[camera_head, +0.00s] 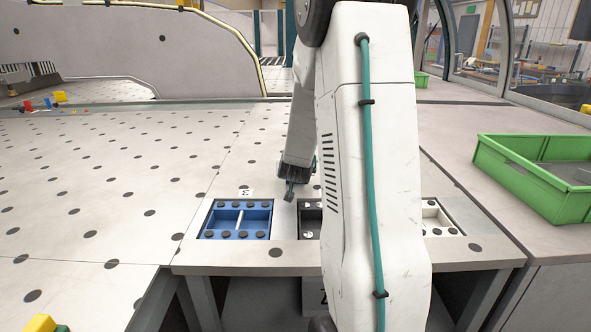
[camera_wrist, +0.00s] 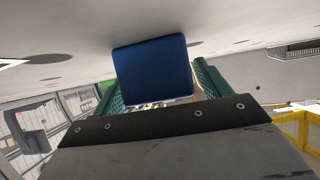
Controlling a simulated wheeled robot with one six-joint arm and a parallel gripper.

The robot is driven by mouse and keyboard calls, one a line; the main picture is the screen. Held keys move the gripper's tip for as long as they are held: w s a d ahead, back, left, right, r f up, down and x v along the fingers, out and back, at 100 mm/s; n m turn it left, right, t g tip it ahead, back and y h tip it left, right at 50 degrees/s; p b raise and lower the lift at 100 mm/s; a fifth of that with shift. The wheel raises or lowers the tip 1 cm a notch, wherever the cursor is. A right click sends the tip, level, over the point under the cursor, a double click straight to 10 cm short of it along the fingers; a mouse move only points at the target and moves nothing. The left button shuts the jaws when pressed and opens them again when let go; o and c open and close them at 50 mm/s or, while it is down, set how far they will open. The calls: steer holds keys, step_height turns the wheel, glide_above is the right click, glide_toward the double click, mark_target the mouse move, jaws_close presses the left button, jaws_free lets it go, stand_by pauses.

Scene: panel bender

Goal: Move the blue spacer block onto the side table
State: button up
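In the wrist view, a plain blue spacer block (camera_wrist: 152,70) sits between the two green fingers of my gripper (camera_wrist: 155,88). The fingers flank it on both sides and look closed on it. The block's far face appears against the light tabletop; I cannot tell whether it touches that surface. In the head view my own white arm hides much of the middle, and I cannot make out the block there. The lower end of the arm is over the table, near the inserts. I cannot tell which surface is the side table.
A blue compartment insert (camera_head: 238,218) lies in the table (camera_head: 215,257). A dark insert (camera_head: 309,219) and a white insert (camera_head: 438,218) are partly hidden by my arm. A green bin (camera_head: 540,174) stands on the right surface (camera_head: 545,240). The perforated left surface (camera_head: 85,190) is largely clear.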

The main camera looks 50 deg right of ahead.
steer(key=shift+r, duration=0.15)
steer(key=v, duration=1.1)
steer(key=shift+s+a+r, duration=0.25)
steer(key=shift+a, duration=0.2)
steer(key=a+r+n+y, duration=0.3)
steer(key=a+n+y, duration=0.35)
steer(key=a, duration=1.35)
steer(key=s+a+r+n+g+y, duration=0.1)
steer(key=s+a+g, duration=0.2)
steer(key=s, duration=0.7)
steer(key=s+a+r+n+g+y, duration=0.1)
steer(key=s+a+n+g+y, duration=0.1)
steer(key=s+a, duration=0.6)
steer(key=shift+s+g, duration=0.8)
steer(key=shift+s, duration=0.25)
